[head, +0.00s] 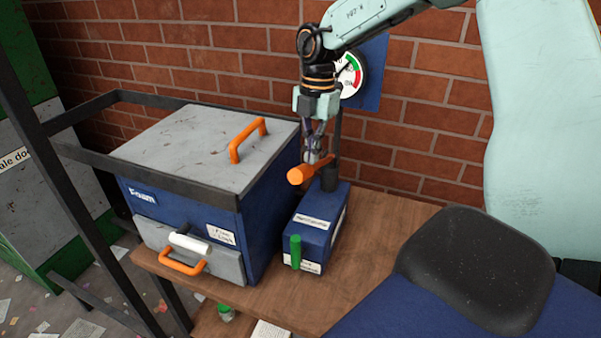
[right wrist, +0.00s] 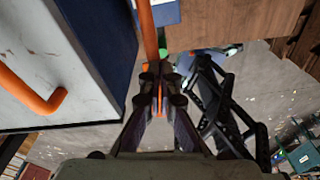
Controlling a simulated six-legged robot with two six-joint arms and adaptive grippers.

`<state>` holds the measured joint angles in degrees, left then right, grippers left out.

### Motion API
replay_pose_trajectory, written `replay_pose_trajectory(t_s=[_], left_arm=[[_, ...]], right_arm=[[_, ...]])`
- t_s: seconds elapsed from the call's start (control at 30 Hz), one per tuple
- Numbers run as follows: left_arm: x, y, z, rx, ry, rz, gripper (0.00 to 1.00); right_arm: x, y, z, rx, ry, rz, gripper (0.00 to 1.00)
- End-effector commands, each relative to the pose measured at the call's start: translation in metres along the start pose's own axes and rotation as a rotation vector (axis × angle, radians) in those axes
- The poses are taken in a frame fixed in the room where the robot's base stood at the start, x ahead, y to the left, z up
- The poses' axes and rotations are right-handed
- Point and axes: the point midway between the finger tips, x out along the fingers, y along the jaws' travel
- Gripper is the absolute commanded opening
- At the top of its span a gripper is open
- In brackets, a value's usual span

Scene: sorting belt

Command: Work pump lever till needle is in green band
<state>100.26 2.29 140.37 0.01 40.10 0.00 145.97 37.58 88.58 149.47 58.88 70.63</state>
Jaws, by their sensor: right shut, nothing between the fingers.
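The pump is a blue box (head: 312,232) on the wooden bench, with a black post at its back. Its lever ends in an orange handle (head: 308,171) that points toward me; it also shows in the right wrist view (right wrist: 148,30). My right gripper (head: 314,155) points down, right at the handle; its fingers are shut with nothing between them. In the right wrist view the fingertips (right wrist: 154,80) are together, close to the orange handle; I cannot tell whether they touch. The round gauge (head: 353,75) shows red and green on its face, but my wrist covers its left part and I cannot read the needle. My left gripper is out of view.
A blue bin (head: 180,208) with a grey lid and orange handles stands left of the pump. A dark frame rail (head: 165,174) runs across its front. A green peg (head: 295,251) stands at the pump's front. Bare bench (head: 385,215) lies right of the pump.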

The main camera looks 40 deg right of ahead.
Motion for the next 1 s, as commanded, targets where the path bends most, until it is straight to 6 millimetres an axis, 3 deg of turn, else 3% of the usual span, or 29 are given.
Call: replay_pose_trajectory(t_s=[0.2,0.4,0.6,1.0], left_arm=[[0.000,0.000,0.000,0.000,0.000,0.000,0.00],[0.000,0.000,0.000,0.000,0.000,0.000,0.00],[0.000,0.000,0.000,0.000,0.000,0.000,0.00],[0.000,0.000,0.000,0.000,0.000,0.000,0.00]], right_arm=[[-0.048,0.001,0.001,-0.001,-0.002,0.005,0.00],[-0.076,0.000,0.001,0.000,0.000,0.003,0.00],[-0.086,0.000,0.001,0.000,0.001,0.001,0.00],[-0.086,0.000,0.001,0.000,0.001,0.002,0.00]])
